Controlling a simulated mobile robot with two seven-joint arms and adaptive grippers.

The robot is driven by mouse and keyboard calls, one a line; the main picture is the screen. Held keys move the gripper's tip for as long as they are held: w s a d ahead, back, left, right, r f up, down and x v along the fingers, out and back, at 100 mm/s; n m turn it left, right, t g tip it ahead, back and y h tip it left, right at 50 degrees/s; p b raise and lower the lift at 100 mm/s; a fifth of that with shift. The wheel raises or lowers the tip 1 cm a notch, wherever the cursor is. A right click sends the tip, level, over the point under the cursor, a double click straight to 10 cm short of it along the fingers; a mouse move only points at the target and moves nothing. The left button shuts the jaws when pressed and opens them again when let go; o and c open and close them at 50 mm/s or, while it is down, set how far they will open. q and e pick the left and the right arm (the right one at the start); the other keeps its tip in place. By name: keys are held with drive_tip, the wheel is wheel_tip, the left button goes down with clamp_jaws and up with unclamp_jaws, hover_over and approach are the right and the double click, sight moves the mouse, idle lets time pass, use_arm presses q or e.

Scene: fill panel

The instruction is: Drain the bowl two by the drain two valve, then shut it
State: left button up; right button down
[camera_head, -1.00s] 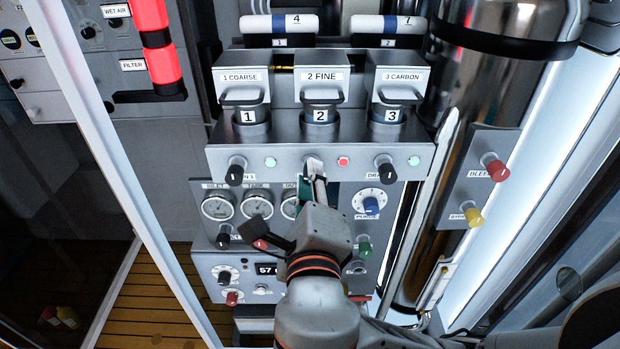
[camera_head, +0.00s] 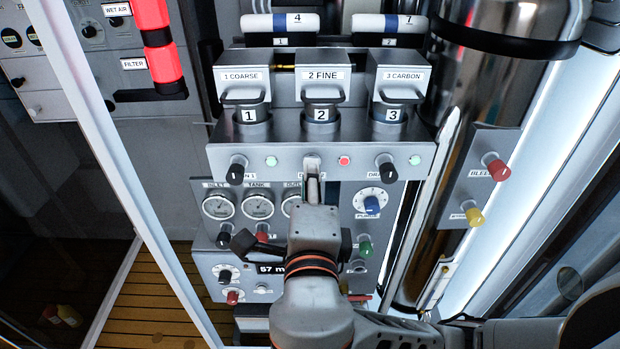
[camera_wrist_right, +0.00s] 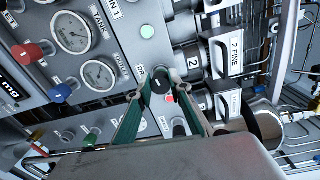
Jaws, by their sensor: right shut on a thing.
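Bowl two, the "2 FINE" housing (camera_head: 321,95), is the middle of three on the grey panel block. It also shows in the right wrist view (camera_wrist_right: 192,62). The drain two valve is a dark knob (camera_wrist_right: 160,86) on the block's front, below bowl two. My right gripper (camera_head: 313,188) is shut on this knob, with its green fingertips (camera_wrist_right: 161,90) on either side of it. In the head view the gripper hides most of the knob. A small lamp (camera_head: 344,161) beside the knob is red. My left gripper is not in view.
The drain one knob (camera_head: 237,170) and drain three knob (camera_head: 386,168) flank my gripper, with green lamps nearby. Gauges (camera_head: 258,206), a blue knob (camera_head: 371,204) and a green knob (camera_head: 365,244) sit close below. A metal cylinder (camera_head: 480,75) stands at the right.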

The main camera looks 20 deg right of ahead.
drive_tip(key=shift+f, duration=0.1)
drive_tip(key=c, duration=1.8)
unclamp_jaws()
drive_tip(key=shift+c, duration=0.2)
drive_tip(key=shift+s, duration=0.1)
drive_tip(key=v, duration=0.7)
drive_tip(key=shift+s, duration=0.2)
drive_tip(key=shift+a, duration=0.1)
